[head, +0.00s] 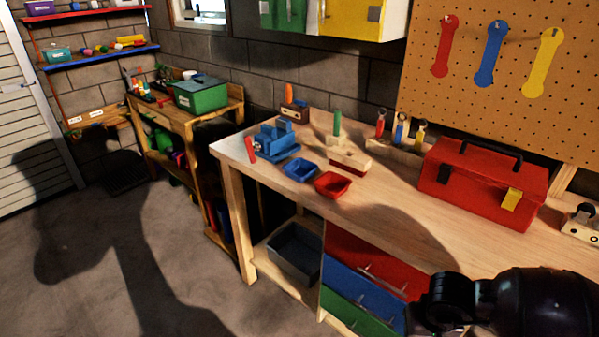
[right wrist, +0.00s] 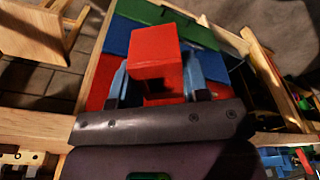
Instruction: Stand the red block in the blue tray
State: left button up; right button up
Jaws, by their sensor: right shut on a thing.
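My right gripper (right wrist: 156,78) is shut on the red block (right wrist: 154,47), which sits between its two fingers in the right wrist view. The block's lower part is partly hidden by the gripper. In the head view the black end of my right arm is at the bottom right, in front of the bench; the red block cannot be made out there. The blue tray (head: 300,170) lies on the workbench near its front left edge, well away from my right arm. It looks empty. My left gripper is not in view.
A red tray (head: 332,184) sits just right of the blue tray. A blue vise (head: 277,142) stands behind it, and a red toolbox (head: 483,182) is farther right on the workbench (head: 400,215). Coloured drawers (head: 365,285) are below.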

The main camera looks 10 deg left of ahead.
aim_at(300, 171)
jog(key=i+j+z, duration=0.2)
jog(key=j, duration=0.3)
jog(key=i+j+z, duration=0.15)
jog(key=j, duration=0.4)
jog(key=j+z, duration=0.2)
jog(key=j, duration=0.35)
jog(key=i+j+z, duration=0.2)
jog(key=j, duration=0.35)
jog(key=i+j+z, duration=0.1)
jog(key=j+z, duration=0.15)
jog(key=j, duration=0.45)
jog(key=j+z, duration=0.25)
jog(key=j, duration=0.5)
jog(key=i+j, duration=0.1)
jog(key=j, duration=0.25)
jog(key=i+j+z, duration=0.15)
jog(key=j, duration=0.25)
